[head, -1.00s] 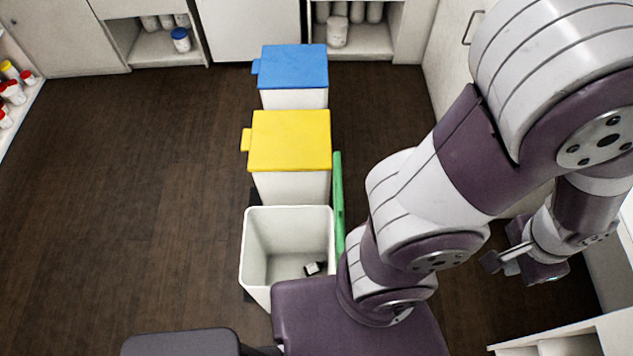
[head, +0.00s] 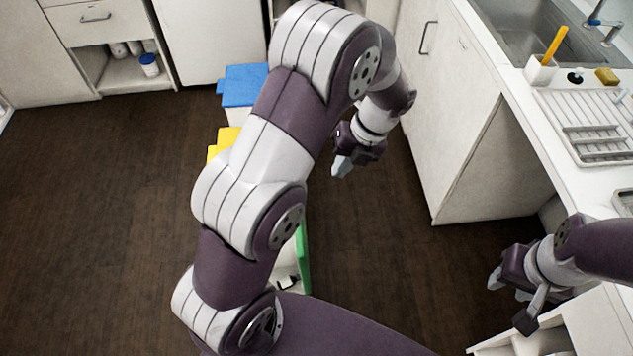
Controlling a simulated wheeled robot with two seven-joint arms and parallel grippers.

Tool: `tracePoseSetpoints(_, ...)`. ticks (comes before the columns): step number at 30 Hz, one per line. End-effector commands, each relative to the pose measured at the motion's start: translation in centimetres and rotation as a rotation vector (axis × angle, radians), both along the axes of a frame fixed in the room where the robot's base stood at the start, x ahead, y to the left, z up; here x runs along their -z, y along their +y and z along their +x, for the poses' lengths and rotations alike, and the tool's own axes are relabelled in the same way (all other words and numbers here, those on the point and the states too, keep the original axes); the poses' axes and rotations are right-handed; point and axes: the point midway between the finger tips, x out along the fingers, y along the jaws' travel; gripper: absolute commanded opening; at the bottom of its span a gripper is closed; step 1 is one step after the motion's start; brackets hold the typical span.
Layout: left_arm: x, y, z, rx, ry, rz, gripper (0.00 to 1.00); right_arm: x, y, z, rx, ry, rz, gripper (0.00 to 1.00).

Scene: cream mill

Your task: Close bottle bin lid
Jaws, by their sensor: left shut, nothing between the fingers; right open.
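The open white bin (head: 285,268) stands at the lower middle of the head view, mostly hidden behind my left arm. Its green lid (head: 304,260) stands upright, open, along the bin's right side. A small dark and white item lies inside the bin. My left gripper (head: 343,165) is shut and empty, pointing down beyond and to the right of the lid, apart from it. My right gripper (head: 507,290) is open and empty at the lower right, well away from the bin.
A yellow-lidded bin (head: 221,143) and a blue-lidded bin (head: 242,86) stand in line beyond, partly covered by my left arm. A counter (head: 540,130) with sink and drying rack runs along the right. Dark floor (head: 390,235) is clear between bins and counter.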

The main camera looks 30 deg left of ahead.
Motion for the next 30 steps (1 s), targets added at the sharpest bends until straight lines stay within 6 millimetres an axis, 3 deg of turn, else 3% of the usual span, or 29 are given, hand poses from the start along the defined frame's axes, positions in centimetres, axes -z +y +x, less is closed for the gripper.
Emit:
tracePoseSetpoints(3, 2.8, 0.5, -0.3, -0.001, -0.001, -0.001, 0.0, 3.2, 0.0, 0.0, 0.0, 0.001, 0.0, 0.43)
tracePoseSetpoints(5, 3.2, 0.9, -0.6, -0.001, 0.003, 0.001, 0.0, 2.7, 0.0, 0.0, 0.0, 0.002, 0.0, 0.43)
tracePoseSetpoints(14, 9.0, 2.9, -1.9, -0.004, 0.001, -0.001, 0.0, 3.1, 0.0, 0.0, 0.0, 0.0, 0.0, 0.43)
tracePoseSetpoints(21, 8.9, 5.7, -3.6, -0.005, -0.002, -0.002, 0.0, 2.9, 0.0, 0.0, 0.0, 0.0, 0.0, 0.43)
tracePoseSetpoints(30, 9.0, 6.3, -3.9, -0.004, -0.003, -0.002, 0.0, 2.9, 0.0, 0.0, 0.0, 0.0, 0.0, 0.43)
